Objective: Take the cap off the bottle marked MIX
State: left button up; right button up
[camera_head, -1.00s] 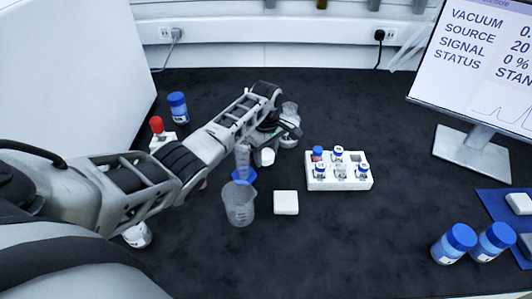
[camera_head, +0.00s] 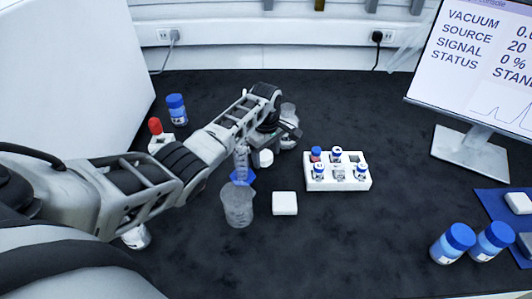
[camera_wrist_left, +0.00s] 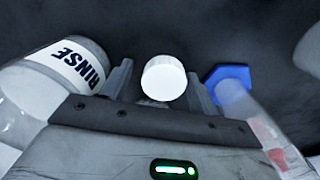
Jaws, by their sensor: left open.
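A round white cap (camera_wrist_left: 164,78) sits between the two fingers of my left gripper (camera_wrist_left: 160,84) in the left wrist view. The fingers stand apart, one on each side of it; contact is not clear. In the head view a white capped item (camera_head: 266,158) shows beside my left gripper (camera_head: 277,140). No MIX label is readable, so I cannot tell for sure that this cap belongs to the MIX bottle. My right gripper is not in view.
A bottle marked RINSE (camera_wrist_left: 62,75) is close left of the fingers. A measuring cylinder with a blue foot (camera_wrist_left: 230,78) is close right. A beaker (camera_head: 238,206), a white block (camera_head: 285,203) and a vial rack (camera_head: 338,178) stand nearby. Blue-capped bottles (camera_head: 453,243) stand at right.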

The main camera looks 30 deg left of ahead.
aim_at(264, 156)
pick_arm(q)
jog(key=shift+s+f+g, duration=0.3)
jog(key=shift+s+f, duration=0.3)
jog(key=shift+f, duration=0.05)
notch_tip(264, 156, up, 14)
jog(key=p, duration=0.1)
jog(key=shift+w+a+f+p, duration=0.15)
jog(key=shift+w+f+p, duration=0.1)
jog(key=shift+w+p, duration=0.1)
